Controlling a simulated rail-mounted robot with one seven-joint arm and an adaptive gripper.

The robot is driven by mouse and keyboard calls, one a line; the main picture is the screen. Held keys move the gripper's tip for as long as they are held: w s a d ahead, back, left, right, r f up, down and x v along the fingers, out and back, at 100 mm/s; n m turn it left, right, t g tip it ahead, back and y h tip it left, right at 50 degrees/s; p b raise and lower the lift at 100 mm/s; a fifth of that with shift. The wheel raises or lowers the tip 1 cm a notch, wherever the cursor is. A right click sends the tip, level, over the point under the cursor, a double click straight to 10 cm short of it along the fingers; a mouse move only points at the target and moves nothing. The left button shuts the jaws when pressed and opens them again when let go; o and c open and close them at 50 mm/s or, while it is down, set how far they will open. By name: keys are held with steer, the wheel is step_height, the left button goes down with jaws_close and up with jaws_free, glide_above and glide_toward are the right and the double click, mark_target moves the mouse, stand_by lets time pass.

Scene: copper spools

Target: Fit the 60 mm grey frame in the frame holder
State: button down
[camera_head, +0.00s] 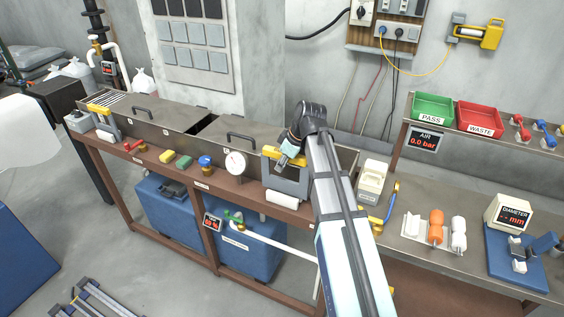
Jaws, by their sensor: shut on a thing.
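The fingers and the yellow bar (270,153) overlap there, so the exact grip is hard to see. I cannot separate the frame from the frame holder in this view, nor tell whether the frame is seated or held just above it.
A cream device (371,182) stands close right of my arm. Green PASS (433,107) and red WASTE (480,117) bins are at the right.

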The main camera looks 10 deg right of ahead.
steer(key=shift+f+b, duration=0.7)
steer(key=shift+f, duration=1.3)
steer(key=c, duration=0.9)
jaws_free()
steer(key=shift+o, duration=0.2)
steer(key=v, duration=1.2)
